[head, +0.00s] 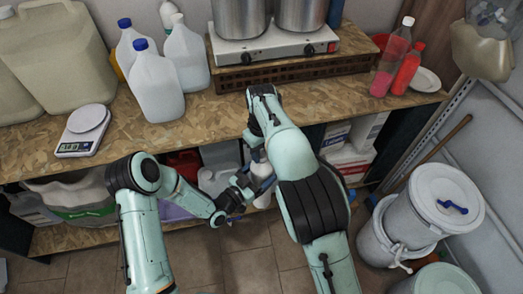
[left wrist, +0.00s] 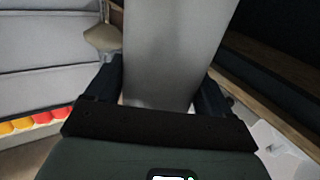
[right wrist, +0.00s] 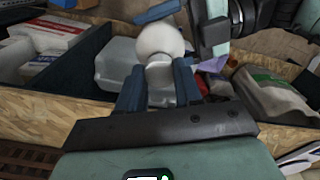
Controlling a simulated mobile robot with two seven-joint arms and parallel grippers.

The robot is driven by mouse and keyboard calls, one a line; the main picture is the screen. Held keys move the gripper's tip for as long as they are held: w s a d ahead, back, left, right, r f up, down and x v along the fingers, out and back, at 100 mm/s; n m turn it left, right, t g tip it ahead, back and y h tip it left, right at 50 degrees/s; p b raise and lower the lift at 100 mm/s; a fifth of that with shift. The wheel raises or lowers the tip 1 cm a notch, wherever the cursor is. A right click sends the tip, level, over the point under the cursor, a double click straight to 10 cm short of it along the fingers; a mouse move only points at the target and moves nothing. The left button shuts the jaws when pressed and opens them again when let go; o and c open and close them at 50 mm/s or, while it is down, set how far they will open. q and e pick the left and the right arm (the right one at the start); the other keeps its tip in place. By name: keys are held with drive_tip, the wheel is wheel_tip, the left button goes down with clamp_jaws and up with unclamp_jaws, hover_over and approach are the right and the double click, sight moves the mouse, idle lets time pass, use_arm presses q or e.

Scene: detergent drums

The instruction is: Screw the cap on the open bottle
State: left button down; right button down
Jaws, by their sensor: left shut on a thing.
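A white bottle (head: 262,200) is held upright in front of the bench's edge. My left gripper (head: 262,184) is shut around its body. In the left wrist view the bottle's pale, smooth body (left wrist: 172,60) fills the space between the fingers. My right gripper (right wrist: 160,82) comes down from above at the bottle's top; in the head view my own arm mostly hides it. In the right wrist view its fingers stand on both sides of a small white cap or neck piece (right wrist: 160,76), with the round white bottle (right wrist: 159,42) beyond. I cannot tell whether they grip it.
The wooden bench (head: 215,128) carries white jugs (head: 158,88), a scale (head: 83,132), a hotplate with pots (head: 270,45) and red bottles (head: 407,70). A lower shelf with containers is just behind the grippers. White drums (head: 445,200) stand at right.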

drive_tip(key=m, duration=0.6)
drive_tip(key=shift+m, duration=0.3)
drive_tip(key=m, duration=0.5)
drive_tip(key=c, duration=0.7)
unclamp_jaws()
wheel_tip(320, 180, up, 12)
